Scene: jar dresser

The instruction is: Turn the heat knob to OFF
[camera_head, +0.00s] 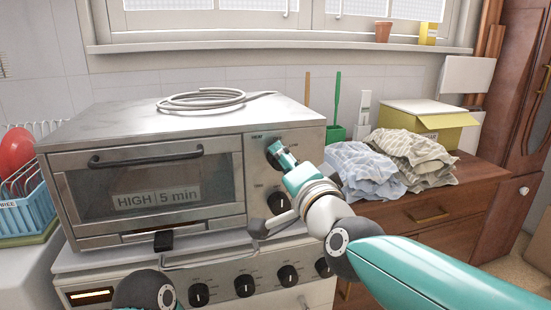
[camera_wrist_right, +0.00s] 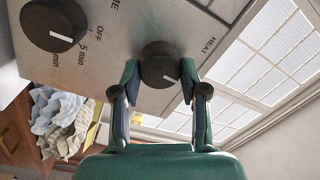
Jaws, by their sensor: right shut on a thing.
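The heat knob (camera_wrist_right: 158,64) is a dark round dial with a white pointer line, next to the printed word HEAT on the metal panel in the right wrist view. My right gripper (camera_wrist_right: 157,80) is shut on it, one finger on each side. In the head view my right gripper (camera_head: 281,156) reaches the top knob of the toaster oven (camera_head: 240,185) and hides most of it. A second dark knob (camera_wrist_right: 54,25), with OFF and min marks beside it, is apart from the fingers. My left gripper cannot be made out.
The oven stands on a white stove (camera_head: 215,272) with several dark knobs. A coiled cable (camera_head: 215,99) lies on top. Folded cloths (camera_head: 405,155) and a yellow box (camera_head: 430,118) sit on the wooden dresser (camera_head: 430,213) at right. A blue rack (camera_head: 25,208) is at left.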

